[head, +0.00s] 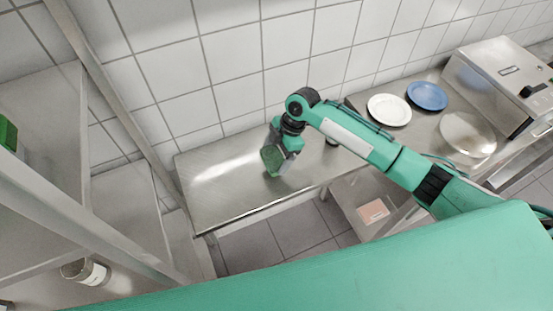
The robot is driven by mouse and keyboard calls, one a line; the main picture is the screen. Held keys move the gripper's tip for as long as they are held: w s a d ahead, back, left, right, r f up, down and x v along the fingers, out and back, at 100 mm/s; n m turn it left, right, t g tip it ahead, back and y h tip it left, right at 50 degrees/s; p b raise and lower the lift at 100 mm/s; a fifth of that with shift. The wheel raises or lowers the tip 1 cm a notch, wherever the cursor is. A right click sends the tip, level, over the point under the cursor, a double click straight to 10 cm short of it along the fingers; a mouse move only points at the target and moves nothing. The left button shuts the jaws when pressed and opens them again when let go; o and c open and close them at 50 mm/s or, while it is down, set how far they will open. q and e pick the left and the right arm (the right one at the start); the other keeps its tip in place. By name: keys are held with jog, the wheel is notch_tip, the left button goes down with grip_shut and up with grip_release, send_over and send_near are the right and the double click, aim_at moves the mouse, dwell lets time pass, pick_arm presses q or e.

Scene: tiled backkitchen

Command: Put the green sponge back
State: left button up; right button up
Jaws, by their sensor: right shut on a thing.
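The green sponge (271,158) is between the jaws of my right gripper (280,161), at the middle of the picture. The gripper is shut on it and points downward over the steel table (215,185). I cannot tell whether the sponge touches the table top. Part of the sponge is hidden by the gripper. My left gripper is not in view.
A white plate (389,110), a blue plate (427,95) and a steel machine (508,82) stand at the right. A shelf rack (45,215) at the left holds a green object (8,134) and a labelled jar (86,272). The steel table's left part is clear.

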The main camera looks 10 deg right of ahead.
aim_at(277, 163)
jog(key=shift+f, duration=0.8)
notch_tip(277, 163, down, 3)
jog(key=shift+f+p, duration=0.1)
jog(key=shift+p, duration=0.55)
jog(key=shift+f, duration=0.35)
jog(key=o, duration=0.7)
jog(key=b+v, duration=0.3)
jog(key=v, duration=0.9)
jog(key=shift+b, duration=0.35)
